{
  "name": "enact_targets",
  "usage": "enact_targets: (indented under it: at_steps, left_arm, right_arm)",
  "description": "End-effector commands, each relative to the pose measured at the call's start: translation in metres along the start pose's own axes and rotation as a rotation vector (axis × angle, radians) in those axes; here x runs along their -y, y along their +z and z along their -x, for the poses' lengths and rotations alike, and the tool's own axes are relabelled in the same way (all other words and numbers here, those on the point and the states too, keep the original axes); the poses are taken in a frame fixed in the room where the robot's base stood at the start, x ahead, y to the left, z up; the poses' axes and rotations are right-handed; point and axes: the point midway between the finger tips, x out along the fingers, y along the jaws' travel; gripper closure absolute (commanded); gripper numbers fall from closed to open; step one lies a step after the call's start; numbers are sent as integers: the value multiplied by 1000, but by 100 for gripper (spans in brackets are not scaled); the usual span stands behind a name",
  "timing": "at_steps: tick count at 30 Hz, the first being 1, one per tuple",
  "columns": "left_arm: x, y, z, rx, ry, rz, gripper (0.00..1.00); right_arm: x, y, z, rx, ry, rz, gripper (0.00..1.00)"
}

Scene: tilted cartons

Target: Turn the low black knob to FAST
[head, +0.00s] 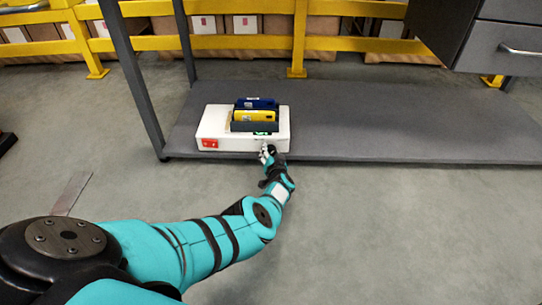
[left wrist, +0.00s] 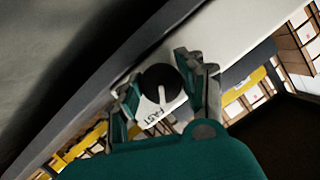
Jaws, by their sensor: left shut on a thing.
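The low black knob (left wrist: 158,78) is round and sits on the front of a white machine (head: 215,122). In the left wrist view, its white pointer line points down toward the printed word FAST (left wrist: 160,114). My left gripper (head: 267,151) is at the machine's front face, right of its middle. In the left wrist view its fingers (left wrist: 160,84) stand on both sides of the knob, shut on it. In the head view the gripper hides the knob. My right gripper is in neither view.
The machine stands on a low grey shelf (head: 400,140) with clear room to the right. It has a red panel (head: 208,143), a green display (head: 264,133) and a slot with blue (head: 257,103) and yellow (head: 253,115) packs. A grey post (head: 132,75) rises on the left.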

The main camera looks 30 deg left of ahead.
Motion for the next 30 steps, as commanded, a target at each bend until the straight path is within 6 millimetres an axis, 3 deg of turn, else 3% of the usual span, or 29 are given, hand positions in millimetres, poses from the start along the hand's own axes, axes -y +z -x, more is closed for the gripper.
enact_targets:
  at_steps: [12,29,30]
  left_arm:
    - [1,1,-1,-9,-60,-176,93]
    - [1,0,-1,-11,-69,-202,93]
    - [1,0,-1,-11,-69,-202,56]
  right_arm:
    - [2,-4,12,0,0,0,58]
    - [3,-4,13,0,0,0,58]
    - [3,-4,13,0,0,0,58]
